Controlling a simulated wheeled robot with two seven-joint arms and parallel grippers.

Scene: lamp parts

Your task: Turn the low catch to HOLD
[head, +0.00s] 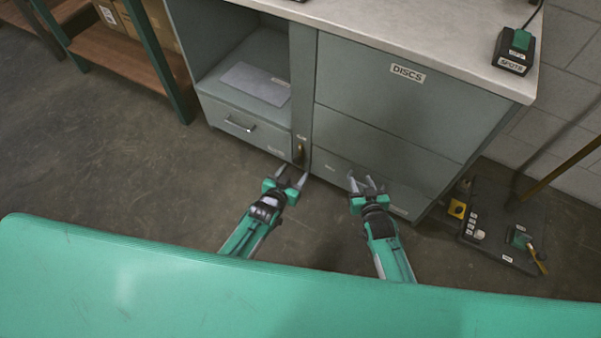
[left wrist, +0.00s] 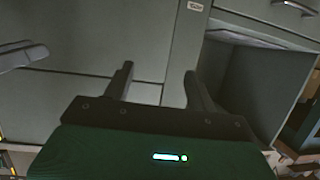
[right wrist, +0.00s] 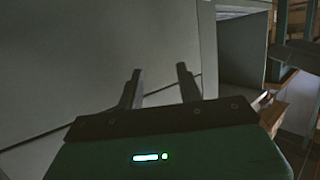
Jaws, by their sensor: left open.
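The low catch (head: 299,153) is a small brass-coloured lever on the narrow upright strip of the grey cabinet, near the floor. It stands roughly upright, with a small label above it, too small to read. My left gripper (head: 292,176) is open and empty, its fingertips just below the catch in the head view. I cannot tell whether it touches the strip. In the left wrist view its two fingers (left wrist: 158,75) stand apart, and I cannot make out the catch there. My right gripper (head: 361,182) is open and empty before the lower right panel; its fingers (right wrist: 158,73) stand apart.
A drawer (head: 240,125) and an open shelf (head: 222,87) lie left of the strip. The DISCS panel (head: 405,80) is on the right. A dark board (head: 488,230) with labelled parts lies on the floor at right. A green surface (head: 250,300) fills the foreground.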

